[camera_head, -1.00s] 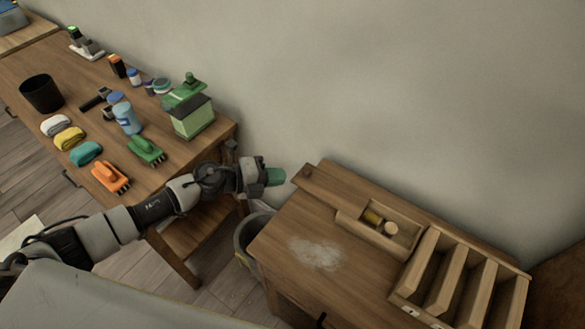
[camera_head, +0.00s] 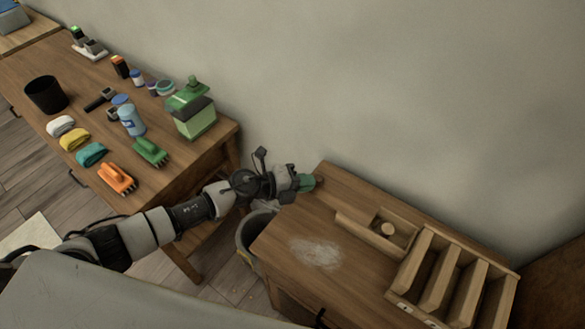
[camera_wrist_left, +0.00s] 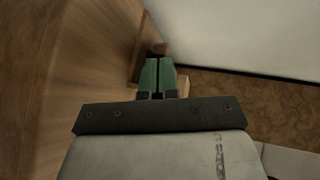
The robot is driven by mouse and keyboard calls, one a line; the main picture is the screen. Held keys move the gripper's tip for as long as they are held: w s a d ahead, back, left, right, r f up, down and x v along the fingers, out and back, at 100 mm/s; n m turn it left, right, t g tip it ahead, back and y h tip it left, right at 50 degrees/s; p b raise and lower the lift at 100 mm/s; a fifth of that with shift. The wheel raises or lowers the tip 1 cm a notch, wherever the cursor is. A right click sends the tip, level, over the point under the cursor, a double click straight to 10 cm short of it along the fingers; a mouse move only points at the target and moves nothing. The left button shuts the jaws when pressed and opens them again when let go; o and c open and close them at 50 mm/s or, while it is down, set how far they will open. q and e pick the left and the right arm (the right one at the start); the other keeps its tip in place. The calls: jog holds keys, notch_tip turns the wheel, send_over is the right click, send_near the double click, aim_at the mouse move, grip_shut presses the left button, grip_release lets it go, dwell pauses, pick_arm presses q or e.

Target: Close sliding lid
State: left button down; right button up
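A long wooden box (camera_head: 350,222) lies along the back of the right-hand table. Its brown sliding lid (camera_head: 345,188) covers the left part, with a small knob (camera_head: 319,181) at the lid's left end. The right part is open and shows a round pale wooden piece (camera_head: 388,229) inside. My left gripper (camera_head: 305,182) has green fingertips at the knob's left side, seemingly touching it. In the left wrist view, its green fingers (camera_wrist_left: 158,76) are together, pointing at a brown piece (camera_wrist_left: 160,48) just beyond the tips. My right gripper is not in view.
A wooden rack with slots (camera_head: 450,275) stands right of the box. A whitish powder patch (camera_head: 315,253) marks the bare tabletop. A grey bucket (camera_head: 250,240) stands between the tables. The left table (camera_head: 185,150) holds brushes, cloths and bottles. The wall is close behind.

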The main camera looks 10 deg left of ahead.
aim_at(341, 209)
pick_arm(q)
jog(key=s+d+p, duration=0.1)
jog(key=d, duration=0.2)
jog(key=s+d+p, duration=0.1)
jog(key=d, duration=0.2)
jog(key=s+d+p, duration=0.2)
jog(key=d, duration=0.1)
jog(key=shift+d+r, duration=0.2)
jog(key=shift+d, duration=0.1)
jog(key=shift+s+d+f, duration=0.1)
jog(key=shift+d, duration=0.1)
jog(key=shift+a, duration=0.1)
